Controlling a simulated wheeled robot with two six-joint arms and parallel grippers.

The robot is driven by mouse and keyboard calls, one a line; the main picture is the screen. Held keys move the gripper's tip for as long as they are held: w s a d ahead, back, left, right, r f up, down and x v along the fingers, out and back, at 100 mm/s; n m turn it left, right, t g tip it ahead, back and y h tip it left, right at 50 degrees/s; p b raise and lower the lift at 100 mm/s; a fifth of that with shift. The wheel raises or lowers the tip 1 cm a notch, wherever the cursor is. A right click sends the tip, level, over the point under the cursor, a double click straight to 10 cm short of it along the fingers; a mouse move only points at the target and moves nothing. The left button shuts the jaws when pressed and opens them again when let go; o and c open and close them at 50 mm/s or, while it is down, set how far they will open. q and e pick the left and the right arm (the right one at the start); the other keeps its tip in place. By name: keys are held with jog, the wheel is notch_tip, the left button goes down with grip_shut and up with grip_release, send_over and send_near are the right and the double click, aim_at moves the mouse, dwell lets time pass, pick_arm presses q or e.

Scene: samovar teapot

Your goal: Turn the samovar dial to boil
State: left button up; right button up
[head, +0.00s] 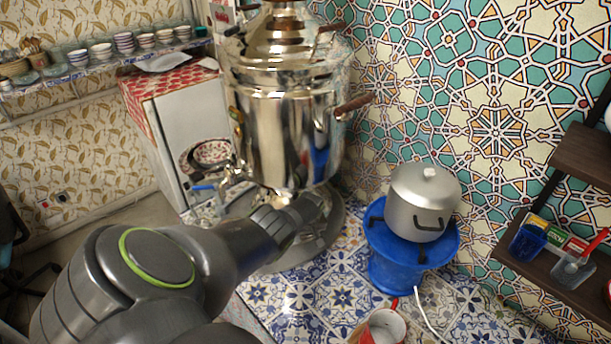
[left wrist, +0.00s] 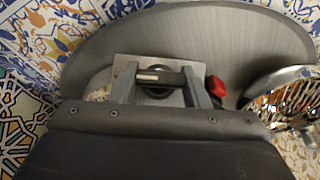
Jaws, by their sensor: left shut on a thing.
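The shiny metal samovar (head: 275,135) stands on the tiled counter in the head view, on a broad grey base (head: 328,225). My left gripper (head: 312,207) reaches to the base below the samovar's body, and it hides the dial in that view. In the left wrist view, the dial (left wrist: 158,77) is a dark knob with a grip bar across it, on a square metal plate. The fingers of my left gripper (left wrist: 160,88) are on either side of the dial, shut on it. A small red part (left wrist: 215,86) sits right of the plate. My right gripper is not in view.
A silver pot (head: 422,205) stands on a blue stove (head: 395,262) to the right. A red and white mug (head: 385,327) is at the front. A patterned bowl (head: 210,153) is left of the samovar. Tiled counter (head: 320,295) is clear between the base and mug.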

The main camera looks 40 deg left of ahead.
pick_arm(q)
jog(key=shift+s+d+f, duration=0.1)
jog(key=shift+d+f, duration=0.05)
dwell(0.3)
jog(key=o, duration=1)
